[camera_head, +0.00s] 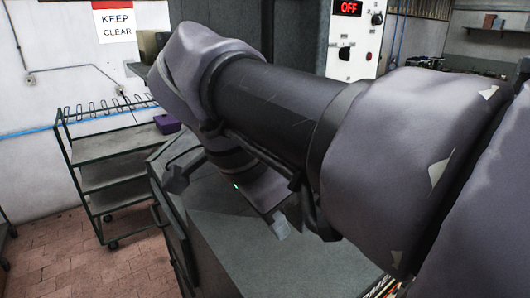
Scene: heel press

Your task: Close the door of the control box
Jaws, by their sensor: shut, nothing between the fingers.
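A grey-green metal cabinet (240,262) stands in the lower middle, and I take it for the control box, though I cannot be sure. A narrow dark panel (176,243) with a handle-like bar runs down its left side. It looks like the door seen nearly edge-on, and how far it stands open is unclear. My arm hides much of the cabinet's top and right side.
A grey shelf cart (108,148) stands at left, with a purple bin (167,123) at its right end. A panel with a red OFF display (347,8) and knobs is behind my arm. A workbench (485,42) is at far right. The brick floor (60,245) at lower left is clear.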

